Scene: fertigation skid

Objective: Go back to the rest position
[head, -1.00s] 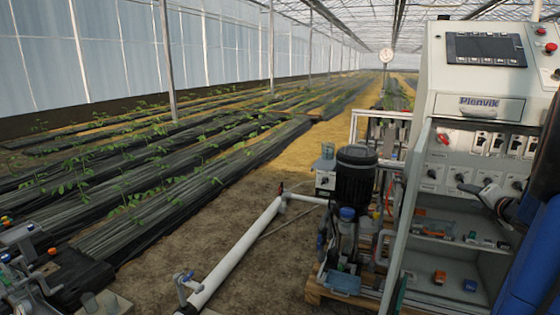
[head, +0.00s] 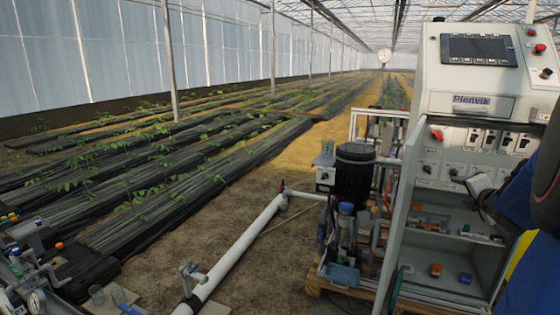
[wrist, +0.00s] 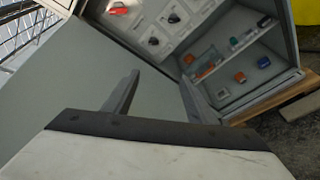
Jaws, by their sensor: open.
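My gripper (wrist: 155,97) is open and empty in the wrist view, its two dark fingers spread apart in front of the grey cabinet door. In the head view my gripper (head: 462,183) shows at the right edge, in front of the control cabinet (head: 472,103). It is partly hidden by my own arm. The cabinet stands open, with a row of switches above its shelves. The switch panel also shows in the wrist view (wrist: 165,25), tilted, with a red handle at its left.
Small orange and blue parts lie on the cabinet shelves (head: 440,250). The open door (head: 401,220) stands at the cabinet's left side. A dark tank (head: 355,172) and pipework stand left of it. A white pipe (head: 235,255) runs along the ground. Bare soil lies between pipe and plant rows.

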